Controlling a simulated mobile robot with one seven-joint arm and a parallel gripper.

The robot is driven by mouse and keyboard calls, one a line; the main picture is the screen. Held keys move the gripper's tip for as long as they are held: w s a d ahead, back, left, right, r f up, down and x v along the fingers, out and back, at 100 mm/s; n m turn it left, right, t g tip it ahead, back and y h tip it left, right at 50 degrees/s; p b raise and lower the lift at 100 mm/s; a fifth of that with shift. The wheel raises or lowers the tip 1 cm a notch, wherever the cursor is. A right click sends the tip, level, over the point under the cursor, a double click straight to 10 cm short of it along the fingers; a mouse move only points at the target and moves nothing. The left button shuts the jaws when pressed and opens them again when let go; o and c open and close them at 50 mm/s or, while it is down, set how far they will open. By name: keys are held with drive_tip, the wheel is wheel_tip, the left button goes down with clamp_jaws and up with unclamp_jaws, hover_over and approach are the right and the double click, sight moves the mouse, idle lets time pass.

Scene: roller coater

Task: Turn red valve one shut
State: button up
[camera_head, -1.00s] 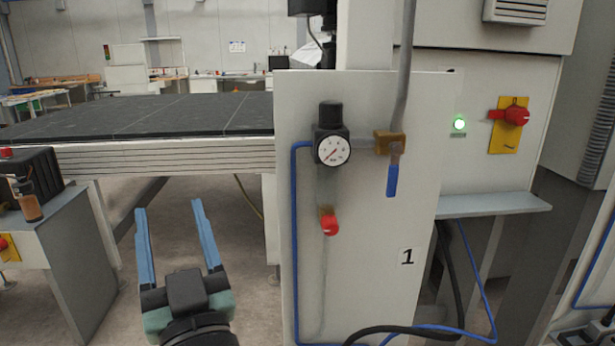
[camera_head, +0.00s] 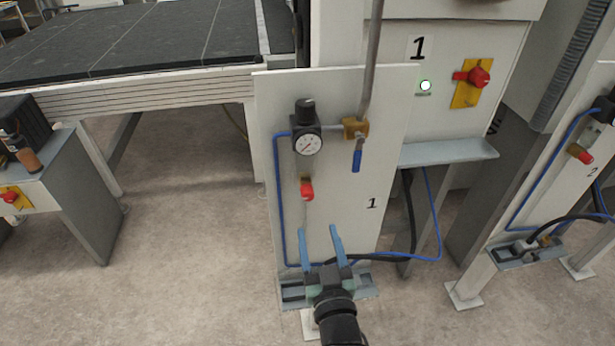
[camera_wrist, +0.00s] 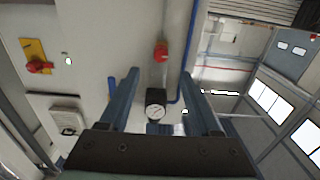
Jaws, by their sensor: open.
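The small red valve (camera_head: 307,189) sits on the white panel marked 1 (camera_head: 350,220), below a round pressure gauge (camera_head: 308,144). In the wrist view the red valve (camera_wrist: 161,52) shows beyond the fingertips, roughly midway between them. My gripper (camera_head: 319,231) is open, its two blue fingers apart and empty. In the head view it is in front of the panel's lower part, with its tips below the valve. The gap in depth to the panel is hard to tell. In the wrist view my gripper (camera_wrist: 160,77) shows nothing held between its fingers.
A blue-handled lever (camera_head: 357,158) hangs right of the gauge. A red rotary switch on a yellow plate (camera_head: 470,83) is at upper right. A blue hose (camera_head: 281,200) runs down the panel's left side. Panel 2 (camera_head: 570,150) stands at right.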

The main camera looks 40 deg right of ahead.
sight(309, 199)
drive_tip(key=b+x, duration=0.6)
drive_tip(key=x, duration=0.5)
drive_tip(key=shift+a+f, duration=0.1)
drive_tip(key=shift+a, duration=0.05)
drive_tip(key=shift+b+x, duration=0.3)
drive_tip(key=shift+x, duration=0.5)
clamp_jaws()
